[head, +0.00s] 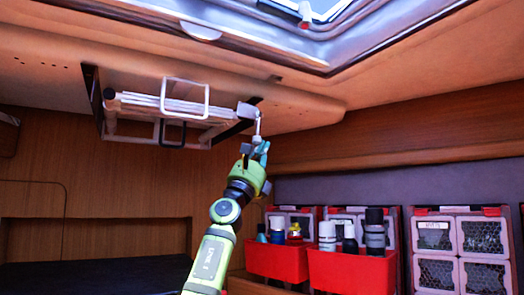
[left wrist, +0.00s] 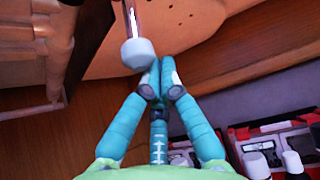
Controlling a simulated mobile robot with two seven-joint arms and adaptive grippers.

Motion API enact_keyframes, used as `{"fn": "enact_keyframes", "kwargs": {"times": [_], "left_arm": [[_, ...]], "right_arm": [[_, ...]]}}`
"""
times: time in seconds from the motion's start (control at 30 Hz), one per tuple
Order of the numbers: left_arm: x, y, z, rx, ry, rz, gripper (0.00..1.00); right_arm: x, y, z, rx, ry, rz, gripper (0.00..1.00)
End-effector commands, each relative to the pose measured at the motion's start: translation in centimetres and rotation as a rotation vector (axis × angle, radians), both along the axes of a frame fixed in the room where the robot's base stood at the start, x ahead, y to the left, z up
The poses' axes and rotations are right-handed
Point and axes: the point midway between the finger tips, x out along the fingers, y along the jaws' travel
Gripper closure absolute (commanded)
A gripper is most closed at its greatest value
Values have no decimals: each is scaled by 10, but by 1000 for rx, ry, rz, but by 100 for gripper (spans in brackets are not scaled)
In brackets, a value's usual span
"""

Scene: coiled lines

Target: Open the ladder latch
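The folded ladder (head: 185,106) is stowed against the ceiling in the head view, with pale rails and wire-like loops. A light grey latch (head: 247,111) sits at its right end, with a thin pale lever hanging down. In the left wrist view a pale rod ends in a rounded white knob (left wrist: 138,53). My left gripper (head: 262,150) is raised just below and right of the latch. Its teal fingers (left wrist: 155,80) are together with nothing visible between them. The knob is just left of and above the fingertips; I cannot tell whether they touch. My right gripper is not in view.
A framed hatch (head: 330,15) opens in the ceiling above. Red bins (head: 350,273) with bottles stand at lower right, beside mesh-front drawers (head: 460,245). The wooden wall (head: 130,185) lies behind, and the air under the ladder is clear.

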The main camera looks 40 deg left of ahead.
Motion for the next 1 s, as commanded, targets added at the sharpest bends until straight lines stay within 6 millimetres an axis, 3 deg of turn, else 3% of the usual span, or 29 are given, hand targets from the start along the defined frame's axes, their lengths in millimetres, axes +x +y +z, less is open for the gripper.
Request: {"fn": "enact_keyframes", "kwargs": {"times": [1.0], "left_arm": [[-11,4,0,28,94,4,100]], "right_arm": [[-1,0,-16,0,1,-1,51]]}}
